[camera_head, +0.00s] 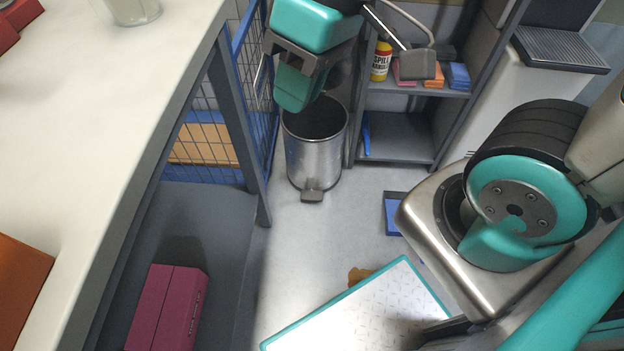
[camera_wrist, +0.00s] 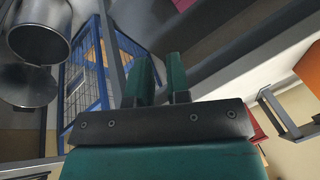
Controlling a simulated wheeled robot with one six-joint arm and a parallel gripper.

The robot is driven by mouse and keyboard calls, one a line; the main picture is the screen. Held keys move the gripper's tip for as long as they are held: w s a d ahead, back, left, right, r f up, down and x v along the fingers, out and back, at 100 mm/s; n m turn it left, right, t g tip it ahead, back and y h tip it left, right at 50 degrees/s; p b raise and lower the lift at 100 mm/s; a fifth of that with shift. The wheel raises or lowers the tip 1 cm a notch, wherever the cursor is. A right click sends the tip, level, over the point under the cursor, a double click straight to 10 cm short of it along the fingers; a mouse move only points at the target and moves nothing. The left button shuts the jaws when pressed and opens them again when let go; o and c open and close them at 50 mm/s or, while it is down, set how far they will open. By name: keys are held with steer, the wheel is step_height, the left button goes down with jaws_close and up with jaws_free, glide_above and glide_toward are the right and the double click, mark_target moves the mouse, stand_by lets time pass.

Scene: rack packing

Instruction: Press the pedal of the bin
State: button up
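The bin (camera_head: 316,158) is a round metal can on the floor beside the blue mesh cage. Its dark inside shows, and its pedal (camera_head: 312,196) sticks out at the front near the floor. In the wrist view the bin (camera_wrist: 58,12) is at the upper left, upside down, with its raised round lid (camera_wrist: 28,86) apart from the opening; the pedal is not seen there. My gripper (camera_head: 296,104) points down above the bin's upper left rim in the head view, well above the pedal. In the wrist view its teal fingers (camera_wrist: 161,62) stand a small gap apart, with nothing between them.
A white worktop (camera_head: 110,110) with grey legs runs along the left. The blue mesh cage (camera_head: 258,85) is left of the bin, and a grey shelf (camera_head: 400,130) is right of it. A white teal-edged plate (camera_head: 360,315) lies in front. Bare floor lies before the pedal.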

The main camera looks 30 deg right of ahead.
steer(key=w+f+m+b, duration=0.1)
steer(key=w+f+b, duration=0.2)
steer(key=f, duration=0.3)
steer(key=w+d+f+m+b, duration=0.1)
steer(key=w+f+m+b, duration=0.1)
steer(key=w+f, duration=0.3)
steer(key=w+d+f+m+t+h+b, duration=0.1)
steer(key=w+f+b, duration=0.3)
steer(key=w+f, duration=0.1)
steer(key=shift+w+f, duration=0.25)
steer(key=shift+f, duration=0.55)
jaws_close()
steer(key=m+t+h+b, duration=0.1)
steer(key=m+h+b, duration=0.6)
steer(key=b, duration=1.6)
glide_above(312, 196)
steer(key=s+a, duration=0.1)
steer(key=s, duration=0.1)
step_height(312, 196, down, 57)
steer(key=m+y, duration=0.2)
steer(key=shift+w+a+f, duration=0.1)
steer(key=shift+a+f, duration=0.05)
steer(key=shift+f, duration=0.1)
steer(key=b+x, duration=0.7)
steer(key=shift+a, duration=0.15)
